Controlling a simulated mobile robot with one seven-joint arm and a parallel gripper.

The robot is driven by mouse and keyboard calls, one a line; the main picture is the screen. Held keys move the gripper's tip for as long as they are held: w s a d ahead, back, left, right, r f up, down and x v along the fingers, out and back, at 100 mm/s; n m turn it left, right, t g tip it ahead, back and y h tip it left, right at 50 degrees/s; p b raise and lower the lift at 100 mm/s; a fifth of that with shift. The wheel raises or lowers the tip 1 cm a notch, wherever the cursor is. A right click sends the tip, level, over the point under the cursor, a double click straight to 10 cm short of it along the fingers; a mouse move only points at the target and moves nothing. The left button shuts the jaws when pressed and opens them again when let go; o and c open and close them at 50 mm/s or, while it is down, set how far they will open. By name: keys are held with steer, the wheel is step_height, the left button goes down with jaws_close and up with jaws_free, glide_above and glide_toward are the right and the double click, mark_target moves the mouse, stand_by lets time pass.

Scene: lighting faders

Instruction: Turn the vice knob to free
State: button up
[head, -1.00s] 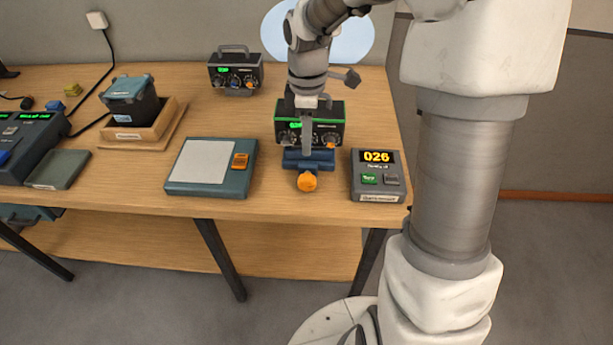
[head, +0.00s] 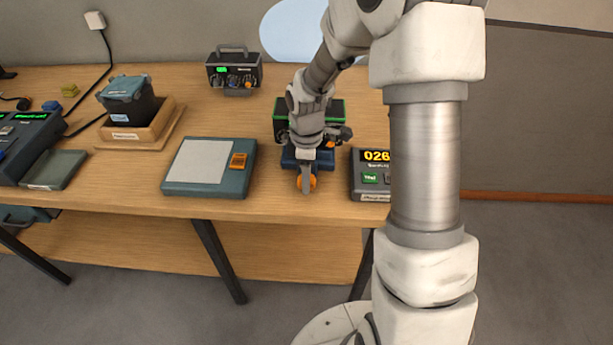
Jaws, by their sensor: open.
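The orange vice knob (head: 313,183) is at the front of a small blue vice (head: 289,160), near the table's front edge. My gripper (head: 306,190) points down right at the knob and covers its middle; orange shows on both sides of the finger. The jaws are open. I cannot tell whether a finger touches the knob. A dark box with a green rim (head: 338,108) stands behind the vice, largely hidden by my arm.
A device reading 026 (head: 369,180) is close on the right, partly behind my arm. A flat teal panel with an orange switch (head: 169,187) lies to the left. Another dark box with a handle (head: 213,76) stands at the back. The table's front edge is just before the knob.

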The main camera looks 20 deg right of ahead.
steer(key=shift+c, duration=0.3)
jaws_close()
steer(key=shift+a+h, duration=0.15)
steer(key=shift+h, duration=0.25)
steer(key=h, duration=0.1)
steer(key=g+h, duration=0.1)
steer(key=shift+w+a+f+h, duration=0.1)
steer(key=shift+a+h, duration=0.15)
steer(key=shift+h, duration=0.05)
steer(key=h, duration=0.2)
steer(key=shift+w+a+g+h, duration=0.1)
steer(key=shift+a+g+h, duration=0.05)
steer(key=shift+g+h, duration=0.25)
steer(key=h, duration=0.2)
steer(key=g+h, duration=0.1)
steer(key=shift+a+f+h, duration=0.2)
steer(key=shift+f+h, duration=0.15)
steer(key=shift+h, duration=0.05)
steer(key=shift+w+a+f+g+h, duration=0.1)
steer(key=shift+g+h, duration=0.25)
steer(key=shift+h, duration=0.4)
steer(key=shift+f+g+h, duration=0.1)
steer(key=shift+g+h, duration=0.25)
steer(key=shift+h, duration=0.4)
